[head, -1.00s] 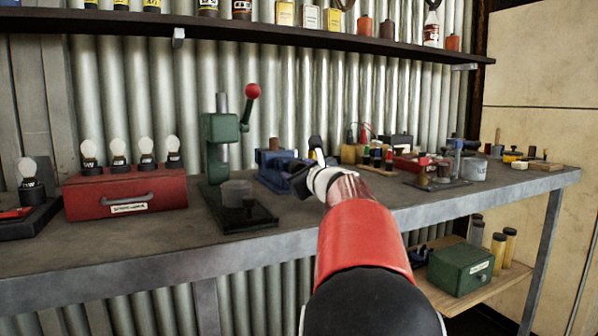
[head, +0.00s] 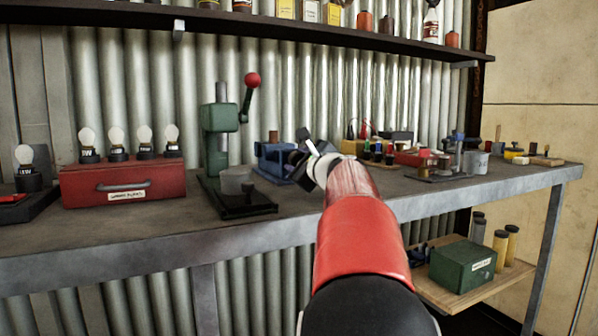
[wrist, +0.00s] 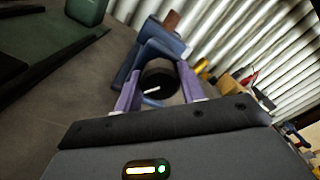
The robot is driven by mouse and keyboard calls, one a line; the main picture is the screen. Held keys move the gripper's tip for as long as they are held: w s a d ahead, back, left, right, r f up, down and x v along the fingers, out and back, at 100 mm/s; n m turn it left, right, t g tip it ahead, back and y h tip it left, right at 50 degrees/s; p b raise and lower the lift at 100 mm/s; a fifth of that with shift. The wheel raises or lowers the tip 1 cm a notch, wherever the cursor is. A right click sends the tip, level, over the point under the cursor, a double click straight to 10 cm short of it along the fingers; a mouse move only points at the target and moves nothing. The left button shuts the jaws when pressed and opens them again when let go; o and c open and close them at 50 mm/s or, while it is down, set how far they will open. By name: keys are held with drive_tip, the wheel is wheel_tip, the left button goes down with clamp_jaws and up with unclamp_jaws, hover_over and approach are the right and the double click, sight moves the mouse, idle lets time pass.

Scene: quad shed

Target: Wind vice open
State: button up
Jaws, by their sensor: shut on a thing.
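The blue vice (head: 275,160) stands on the bench, right of the green press. In the wrist view its blue body (wrist: 160,48) lies straight ahead, with a dark round end (wrist: 160,78) and a small pale bar facing me. My gripper (head: 303,152) is at the vice's right-hand end in the head view. In the wrist view its two purple fingers (wrist: 159,72) stand either side of the dark round end and are shut on it. My wrist and gripper hide part of the vice's near end, and the opening between its jaws is not clear.
The green press (head: 220,145) with its red-knobbed lever stands left of the vice. A red box (head: 122,185) with bulbs is farther left. Several small items and a grey pot (head: 475,162) crowd the bench to the right. A shelf (head: 250,30) runs above.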

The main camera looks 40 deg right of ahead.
drive_tip(key=n+b, duration=0.2)
drive_tip(key=n, duration=0.1)
drive_tip(key=n+b, duration=0.1)
drive_tip(key=shift+f+n+b, duration=0.25)
drive_tip(key=shift+n+b, duration=0.05)
drive_tip(key=shift+b, duration=0.05)
drive_tip(key=shift+r+n+b, duration=0.15)
drive_tip(key=shift+n+b, duration=1.05)
drive_tip(key=shift+n, duration=0.7)
drive_tip(key=o, duration=1)
drive_tip(key=shift+c, duration=0.2)
drive_tip(key=shift+r, duration=0.1)
drive_tip(key=b+v, duration=0.1)
drive_tip(key=v, duration=0.6)
drive_tip(key=shift+s+a, duration=0.1)
drive_tip(key=shift+s, duration=0.3)
